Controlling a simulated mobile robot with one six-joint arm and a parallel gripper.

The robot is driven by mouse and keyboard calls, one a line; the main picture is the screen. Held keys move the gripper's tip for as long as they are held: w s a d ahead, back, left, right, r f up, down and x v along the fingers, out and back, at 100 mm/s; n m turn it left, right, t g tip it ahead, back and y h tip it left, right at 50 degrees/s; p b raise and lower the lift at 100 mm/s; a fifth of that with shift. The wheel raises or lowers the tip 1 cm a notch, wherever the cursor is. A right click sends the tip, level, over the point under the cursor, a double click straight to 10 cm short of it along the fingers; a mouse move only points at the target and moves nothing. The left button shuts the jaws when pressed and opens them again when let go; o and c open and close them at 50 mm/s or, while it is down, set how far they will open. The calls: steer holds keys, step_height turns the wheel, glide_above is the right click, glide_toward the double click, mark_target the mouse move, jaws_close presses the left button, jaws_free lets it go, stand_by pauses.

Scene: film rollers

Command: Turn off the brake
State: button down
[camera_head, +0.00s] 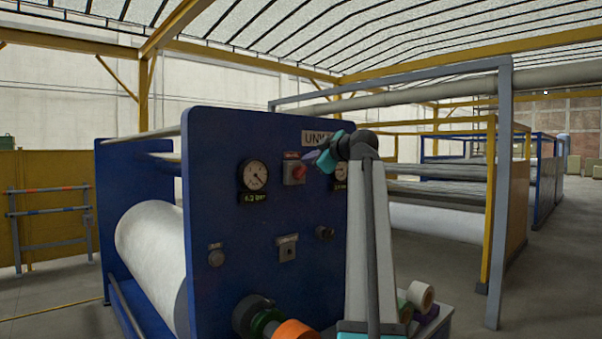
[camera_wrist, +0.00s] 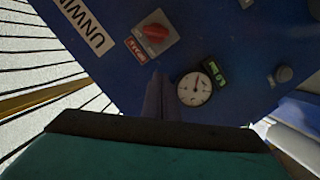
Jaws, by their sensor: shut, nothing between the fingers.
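A blue machine panel (camera_head: 225,140) carries a red rotary switch (camera_head: 298,172) on a grey plate, between two round gauges. The switch also shows in the wrist view (camera_wrist: 154,34), with a small red label (camera_wrist: 136,50) beside it. I cannot read which control is marked as the brake. My gripper (camera_head: 311,155) is in front of the panel, just up and right of the red switch in the head view. In the wrist view its purple fingers (camera_wrist: 160,88) are together and empty, apart from the switch in the picture. Contact with the panel cannot be told.
The left gauge (camera_head: 254,175) and the partly hidden right gauge (camera_head: 340,172) flank the switch. Below are a small plated switch (camera_head: 287,248), a dark knob (camera_head: 325,232) and a grey button (camera_head: 215,257). A large white roll (camera_head: 150,245) lies left of the panel.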

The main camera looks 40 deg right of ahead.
mark_target(301, 171)
steer(key=shift+d, duration=0.15)
steer(key=w+d+f+p, duration=0.1)
steer(key=w, duration=0.2)
steer(key=w+d+f+p, duration=0.2)
steer(key=w, duration=0.1)
steer(key=w+d+f+p, duration=0.1)
steer(key=w+d, duration=0.1)
steer(key=w, duration=0.1)
steer(key=shift+w+d+f+p, duration=0.1)
steer(key=shift+f+p, duration=0.2)
stand_by(0.3)
steer(key=shift+s+a+f, duration=0.1)
steer(key=shift+s+a, duration=0.1)
steer(key=shift+a, duration=0.05)
steer(key=shift+w+d, duration=0.15)
steer(key=shift+d, duration=0.1)
